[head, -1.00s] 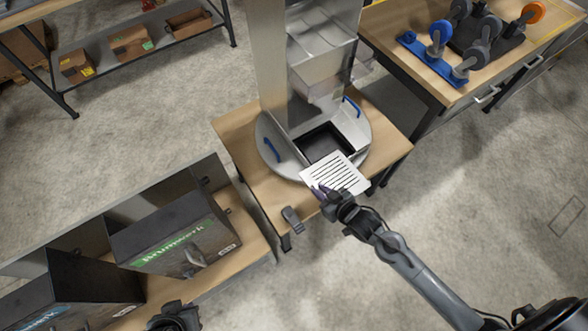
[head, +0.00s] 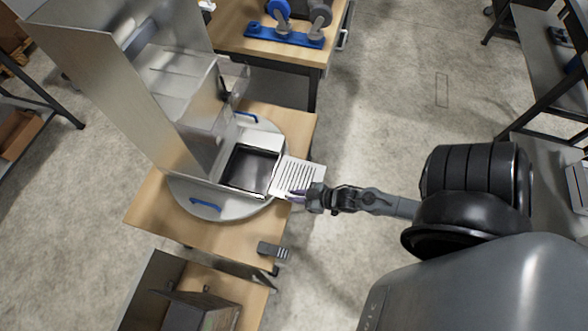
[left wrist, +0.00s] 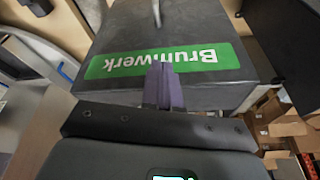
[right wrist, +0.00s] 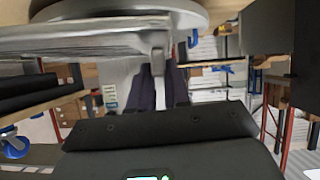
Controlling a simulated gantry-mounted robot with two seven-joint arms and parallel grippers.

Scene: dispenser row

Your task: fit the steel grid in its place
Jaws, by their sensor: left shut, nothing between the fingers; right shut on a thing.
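The steel grid (head: 300,176), a pale slotted plate, is in my right gripper (head: 301,194) at its outer edge. In the head view it lies beside the dark square recess (head: 243,175) of the round steel base (head: 270,130), its inner edge close to the recess rim. I cannot tell whether it touches. The right wrist view shows metal (right wrist: 85,40) close above the fingers (right wrist: 160,88), seen nearly edge-on. My left gripper (left wrist: 163,85) is shut and empty in front of a dark box with a green "Brunwerk" label (left wrist: 160,60); it is outside the head view.
A tall steel dispenser housing (head: 120,90) rises behind the recess. Blue handles (head: 205,208) sit on the base, which stands on a wooden table (head: 165,235). A small grey pedal-like piece (head: 273,250) is at the table's front edge. Another bench with castors (head: 285,40) stands behind.

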